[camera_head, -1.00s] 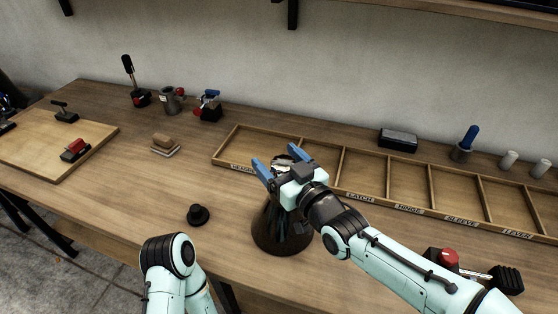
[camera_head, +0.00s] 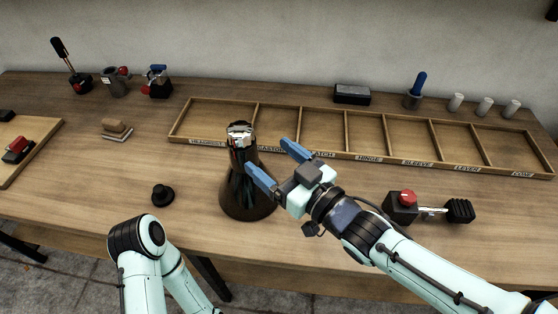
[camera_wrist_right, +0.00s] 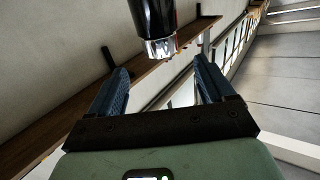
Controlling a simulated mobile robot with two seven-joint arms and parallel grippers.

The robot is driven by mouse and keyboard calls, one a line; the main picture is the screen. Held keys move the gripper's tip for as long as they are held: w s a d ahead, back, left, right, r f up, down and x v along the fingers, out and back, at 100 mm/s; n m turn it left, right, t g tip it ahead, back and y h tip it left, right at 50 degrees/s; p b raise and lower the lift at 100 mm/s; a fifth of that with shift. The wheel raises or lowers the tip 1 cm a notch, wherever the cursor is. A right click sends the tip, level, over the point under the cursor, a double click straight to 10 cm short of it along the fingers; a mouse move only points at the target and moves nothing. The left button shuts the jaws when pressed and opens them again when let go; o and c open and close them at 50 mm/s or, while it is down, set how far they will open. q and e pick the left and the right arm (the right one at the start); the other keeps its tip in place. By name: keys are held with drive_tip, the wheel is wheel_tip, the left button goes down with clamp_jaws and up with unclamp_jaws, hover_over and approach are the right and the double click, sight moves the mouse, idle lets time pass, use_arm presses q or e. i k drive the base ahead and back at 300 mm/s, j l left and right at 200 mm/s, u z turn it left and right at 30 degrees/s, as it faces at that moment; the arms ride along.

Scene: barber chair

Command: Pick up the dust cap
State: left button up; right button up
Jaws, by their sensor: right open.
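A small black round cap with a wide brim (camera_head: 162,195), which looks like the dust cap, lies on the table's front left part. A dark, glossy cone-shaped body with a chrome top (camera_head: 248,190) stands upright to the right of it. My right gripper (camera_head: 267,156) is open and empty, its blue fingers beside the cone's upper right. In the right wrist view the dark neck and chrome end (camera_wrist_right: 158,35) appear ahead of the open fingers (camera_wrist_right: 160,75), not between them. Of my left arm only upper links show; its gripper is out of view.
A long labelled wooden tray (camera_head: 390,158) with empty compartments lies behind. A red-knobbed clamp (camera_head: 403,207) lies at right. A brush-like block (camera_head: 116,130) and several clamps stand at left. A wooden board (camera_head: 28,140) is at far left. Table around the black cap is clear.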

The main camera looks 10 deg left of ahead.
sight(162, 195)
drive_tip(key=k, duration=1)
